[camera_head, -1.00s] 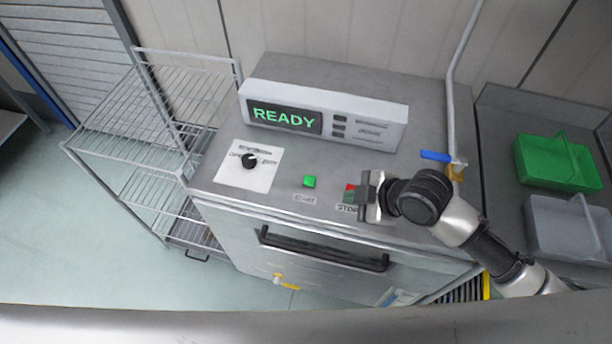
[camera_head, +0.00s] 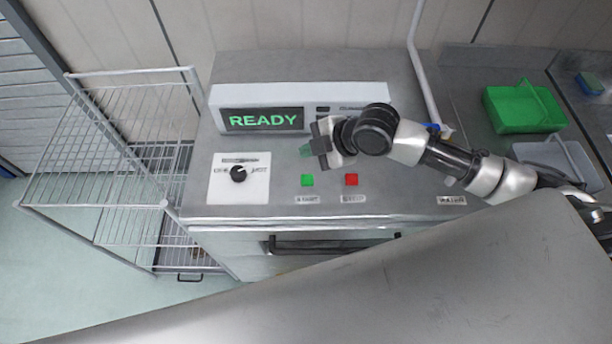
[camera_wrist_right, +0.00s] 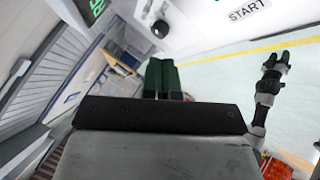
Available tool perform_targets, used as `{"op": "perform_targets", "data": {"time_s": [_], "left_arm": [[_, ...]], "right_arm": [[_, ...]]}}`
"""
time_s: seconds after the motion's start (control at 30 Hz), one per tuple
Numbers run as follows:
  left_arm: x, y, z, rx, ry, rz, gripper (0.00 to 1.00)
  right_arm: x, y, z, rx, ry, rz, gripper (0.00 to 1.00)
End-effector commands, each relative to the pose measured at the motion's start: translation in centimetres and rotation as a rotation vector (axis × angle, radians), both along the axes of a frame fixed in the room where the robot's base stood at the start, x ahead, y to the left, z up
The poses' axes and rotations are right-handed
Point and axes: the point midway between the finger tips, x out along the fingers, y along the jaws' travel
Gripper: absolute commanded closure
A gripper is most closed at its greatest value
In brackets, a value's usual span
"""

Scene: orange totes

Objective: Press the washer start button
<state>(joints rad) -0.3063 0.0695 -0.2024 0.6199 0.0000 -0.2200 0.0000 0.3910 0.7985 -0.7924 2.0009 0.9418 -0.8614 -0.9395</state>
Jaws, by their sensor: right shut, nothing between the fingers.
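The washer (camera_head: 400,205) has a grey top panel with a green start button (camera_head: 307,180) and its label in front. A red stop button (camera_head: 351,179) sits to its right. The display (camera_head: 262,120) reads READY in green. My right gripper (camera_head: 305,150) is shut and empty, behind the green button in the head view and apart from it. In the right wrist view its green fingers (camera_wrist_right: 164,75) are together, and the START label (camera_wrist_right: 248,11) shows at the top right. My left gripper (camera_wrist_right: 275,62) shows small there; its opening is unclear. The head view lacks it.
A black dial (camera_head: 238,174) on a white plate is left of the buttons. A wire rack (camera_head: 110,150) stands left of the washer. A green tote (camera_head: 525,108) and a grey tote (camera_head: 565,155) are at right. A pipe (camera_head: 418,70) rises behind my right arm.

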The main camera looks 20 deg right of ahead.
Motion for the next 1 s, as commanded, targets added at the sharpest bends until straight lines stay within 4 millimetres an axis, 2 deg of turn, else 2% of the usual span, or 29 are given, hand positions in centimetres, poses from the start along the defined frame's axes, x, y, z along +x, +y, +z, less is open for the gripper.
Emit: {"op": "perform_targets", "data": {"time_s": [0.1, 0.27, 0.43, 0.67, 0.83, 1.0], "left_arm": [[-0.2, -0.5, -0.3, -0.006, 0.003, -0.003, 0.57], [0.1, 0.4, -1.4, 0.006, 0.0, -0.005, 0.57], [0.6, 1.4, -3.4, 0.018, -0.008, -0.002, 0.57], [0.7, 1.4, -6.7, 0.018, -0.008, 0.0, 0.57], [0.7, 0.9, -7.5, 0.011, -0.009, 0.001, 0.57], [0.7, 0.6, -7.6, 0.007, -0.008, 0.002, 0.57]], "right_arm": [[0.0, 0.0, -0.3, 0.0, 0.0, 0.0, 1.0], [0.0, 0.0, -1.4, 0.0, 0.0, 0.0, 1.0], [0.0, 0.0, -3.6, 0.0, 0.0, 0.0, 1.0], [0.0, 0.0, -7.0, 0.0, 0.001, -0.001, 1.0], [0.0, 0.0, -8.5, -0.001, 0.001, -0.001, 1.0], [0.0, 0.1, -8.9, 0.0, 0.001, -0.001, 1.0]]}}
